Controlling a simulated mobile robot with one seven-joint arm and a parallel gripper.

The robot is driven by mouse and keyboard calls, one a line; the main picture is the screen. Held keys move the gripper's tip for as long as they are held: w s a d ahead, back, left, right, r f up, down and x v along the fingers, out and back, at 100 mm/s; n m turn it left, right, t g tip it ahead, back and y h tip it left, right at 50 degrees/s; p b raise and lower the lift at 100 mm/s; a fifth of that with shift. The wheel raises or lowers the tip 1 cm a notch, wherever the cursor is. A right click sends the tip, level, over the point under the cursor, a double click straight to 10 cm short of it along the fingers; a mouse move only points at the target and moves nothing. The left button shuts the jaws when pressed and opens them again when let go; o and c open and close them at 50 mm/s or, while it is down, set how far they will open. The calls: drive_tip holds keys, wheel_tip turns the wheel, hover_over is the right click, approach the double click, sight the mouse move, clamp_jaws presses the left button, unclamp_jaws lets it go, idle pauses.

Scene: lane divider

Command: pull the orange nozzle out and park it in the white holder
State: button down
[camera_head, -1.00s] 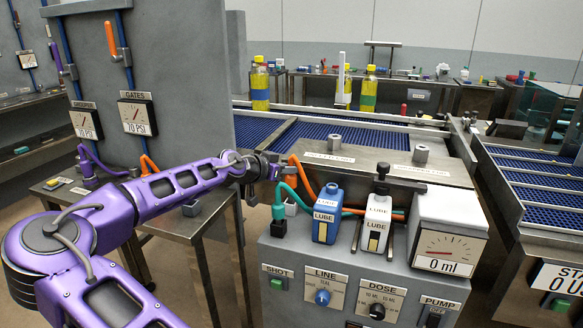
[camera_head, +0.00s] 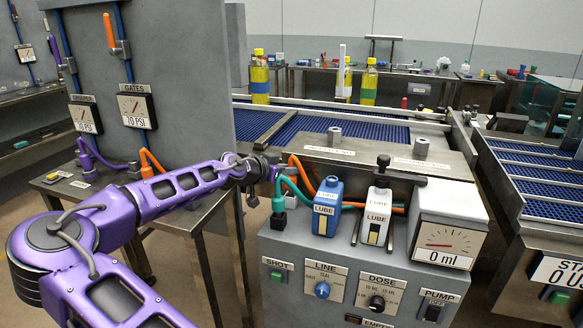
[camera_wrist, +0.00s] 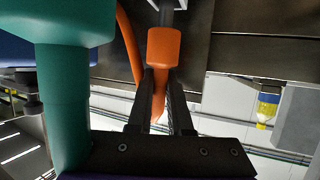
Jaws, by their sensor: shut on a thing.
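The orange nozzle (camera_wrist: 164,50) is in the wrist view, with its wide end beyond my fingertips and its narrow part between them. My gripper (camera_wrist: 161,80) is shut on this narrow part. In the head view my gripper (camera_head: 274,171) is left of the machine, near the orange hose (camera_head: 303,172) and above the teal nozzle (camera_head: 278,204). The orange nozzle is mostly hidden there.
A large teal part (camera_wrist: 76,65) is close at the left of the wrist view. Blue and white LUBE bottles (camera_head: 327,207) stand on the grey control box (camera_head: 335,250), beside a 0 ml gauge (camera_head: 445,243). A metal table (camera_head: 185,215) is below my arm.

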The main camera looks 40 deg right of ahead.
drive_tip(key=shift+f, duration=0.35)
drive_tip(key=c, duration=0.8)
unclamp_jaws()
drive_tip(key=shift+o, duration=0.2)
drive_tip(key=shift+a, duration=0.15)
drive_tip(key=p+v, duration=0.2)
drive_tip(key=v, duration=1.5)
drive_tip(key=shift+a, duration=0.1)
